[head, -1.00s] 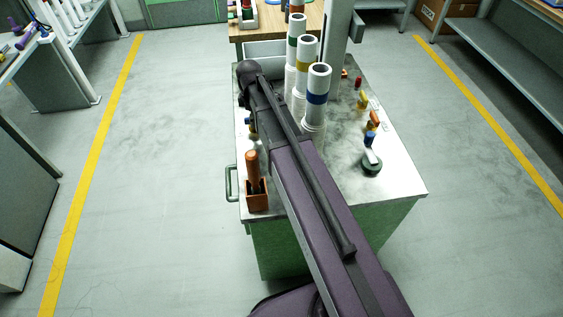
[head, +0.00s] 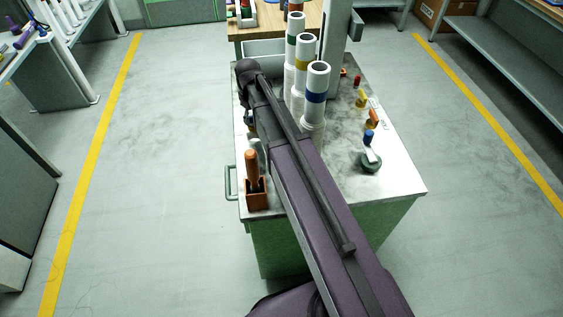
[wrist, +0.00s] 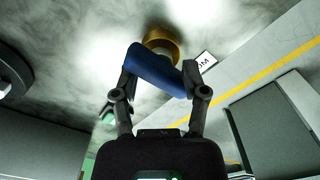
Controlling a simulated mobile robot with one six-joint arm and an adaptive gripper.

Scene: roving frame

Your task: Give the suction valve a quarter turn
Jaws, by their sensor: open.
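In the wrist view my gripper (wrist: 158,86) is open, with one finger at each end of a blue handle (wrist: 158,70). I cannot tell whether the fingers touch it. A round brass-coloured part (wrist: 162,42) shows just beyond the handle. A small white label (wrist: 206,61) beside it is only partly readable, so I cannot tell whether this is the suction valve. In the head view my own arm hides the gripper at the left edge of the bench top; a bit of blue (head: 249,117) shows there.
Three white cylinders with blue (head: 316,97), yellow (head: 306,64) and green bands stand on the metal bench top (head: 400,180). Several small coloured handles line its right side, including a blue-tipped one (head: 368,138). An orange-handled item (head: 252,168) stands in a brown holder (head: 257,196) at front left.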

